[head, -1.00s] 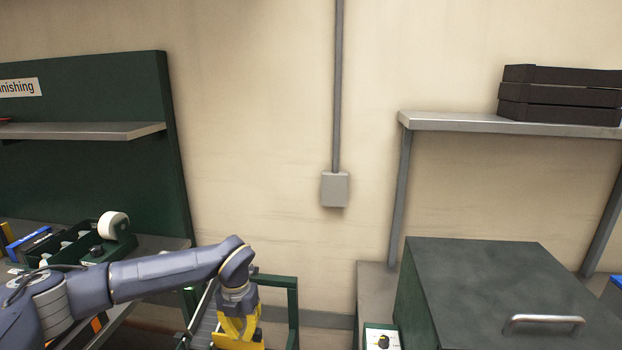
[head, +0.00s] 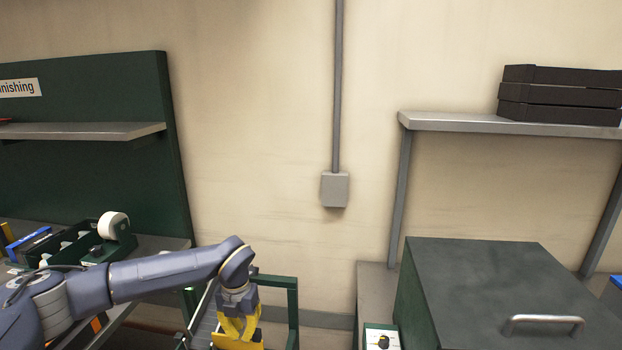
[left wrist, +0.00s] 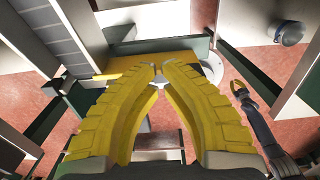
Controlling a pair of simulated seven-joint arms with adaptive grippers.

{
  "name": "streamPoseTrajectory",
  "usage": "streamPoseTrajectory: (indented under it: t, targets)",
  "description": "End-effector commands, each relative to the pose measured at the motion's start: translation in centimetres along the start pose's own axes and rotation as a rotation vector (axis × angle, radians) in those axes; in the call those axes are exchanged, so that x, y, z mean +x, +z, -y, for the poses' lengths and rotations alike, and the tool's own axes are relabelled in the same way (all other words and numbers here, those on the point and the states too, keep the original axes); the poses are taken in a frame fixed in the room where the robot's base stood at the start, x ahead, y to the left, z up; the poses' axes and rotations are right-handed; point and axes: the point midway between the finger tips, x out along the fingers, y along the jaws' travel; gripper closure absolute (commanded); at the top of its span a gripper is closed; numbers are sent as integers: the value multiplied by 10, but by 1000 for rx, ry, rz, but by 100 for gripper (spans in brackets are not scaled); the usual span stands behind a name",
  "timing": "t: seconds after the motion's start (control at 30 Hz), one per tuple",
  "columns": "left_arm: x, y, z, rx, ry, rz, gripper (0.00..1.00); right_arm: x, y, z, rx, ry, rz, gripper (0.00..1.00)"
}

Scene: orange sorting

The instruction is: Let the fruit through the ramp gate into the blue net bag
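The ramp (head: 206,318) shows in the head view as a grey sloping surface beside a dark green frame. It is also at the upper left of the left wrist view (left wrist: 48,35). A yellow gate plate (left wrist: 138,66) lies at its end, behind my fingertips. My left gripper (head: 238,335) is over the gate. In the left wrist view its yellow fingers almost meet around a small pale grey piece, apparently the gate's handle (left wrist: 160,82). My right gripper (left wrist: 240,88) is small at the right there, away from the gate; its opening is unclear. No fruit or blue net bag is visible.
A green frame post (head: 292,312) stands just right of my left gripper. A bench with a dark green caddy (head: 115,245) is at the left. A large green box with a handle (head: 480,280) and a small control box (head: 381,338) are at the right.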

Motion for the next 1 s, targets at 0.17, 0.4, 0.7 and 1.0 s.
streamPoseTrajectory:
  t: [0.17,0.4,0.7,1.0]
  targets:
    - [5,-3,0,0,3,-9,100,0,0,0,0,0,0,100]
    - [5,-3,5,1,3,-10,100,0,0,0,0,0,0,100]
    - [5,-3,8,0,4,-11,100,0,0,0,0,0,0,100]
    - [6,-4,7,0,4,-11,100,0,0,0,0,0,0,100]
